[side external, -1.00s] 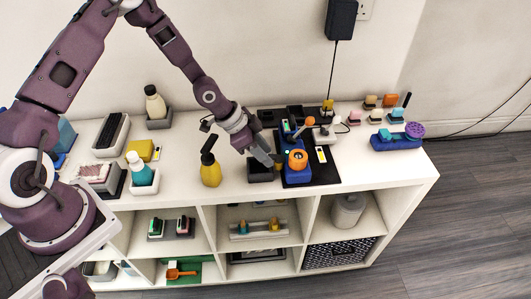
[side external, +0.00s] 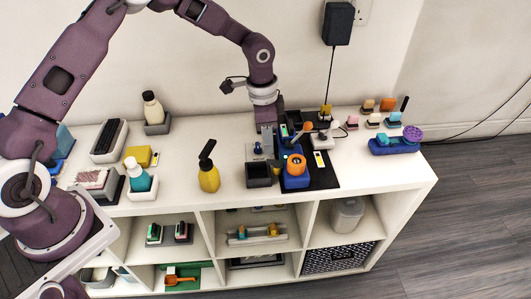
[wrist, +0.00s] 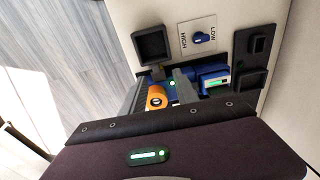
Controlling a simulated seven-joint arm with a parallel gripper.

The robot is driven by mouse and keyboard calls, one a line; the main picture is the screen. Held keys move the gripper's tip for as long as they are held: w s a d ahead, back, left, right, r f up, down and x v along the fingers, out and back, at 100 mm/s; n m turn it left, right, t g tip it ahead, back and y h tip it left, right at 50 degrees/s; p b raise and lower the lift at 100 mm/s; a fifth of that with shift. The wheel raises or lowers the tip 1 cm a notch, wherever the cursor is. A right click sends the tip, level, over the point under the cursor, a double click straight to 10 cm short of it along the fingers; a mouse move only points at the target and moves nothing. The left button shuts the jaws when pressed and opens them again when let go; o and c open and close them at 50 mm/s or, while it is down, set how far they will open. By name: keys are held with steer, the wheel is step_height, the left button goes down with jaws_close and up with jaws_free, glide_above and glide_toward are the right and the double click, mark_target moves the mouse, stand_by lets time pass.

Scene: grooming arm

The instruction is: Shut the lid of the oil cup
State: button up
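An orange round cup-like part (side external: 296,164) with a dark centre sits on a blue base (side external: 296,181) on the black mat. It also shows in the wrist view (wrist: 157,97). I take this as the oil cup; I cannot make out its lid clearly. An orange-tipped lever (side external: 307,127) rises behind it. My gripper (side external: 268,150) points down, behind and left of the orange part, apart from it. In the wrist view a grey finger (wrist: 184,86) shows beside the orange part. The finger gap is not clear, and nothing is visibly held.
A black open-topped box (side external: 259,175) stands left of the blue base. A yellow bottle (side external: 209,179) stands further left. A blue holder (side external: 395,146) is at the right.

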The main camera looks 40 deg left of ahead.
mark_target(269, 160)
steer(key=shift+d+r, duration=0.4)
steer(key=shift+d, duration=0.05)
steer(key=shift+s+f+g+y, duration=0.1)
steer(key=shift+f+g+y, duration=0.2)
steer(key=shift+f, duration=0.05)
step_height(269, 160, down, 6)
steer(key=shift+f, duration=0.1)
jaws_close()
steer(key=shift+a, duration=0.1)
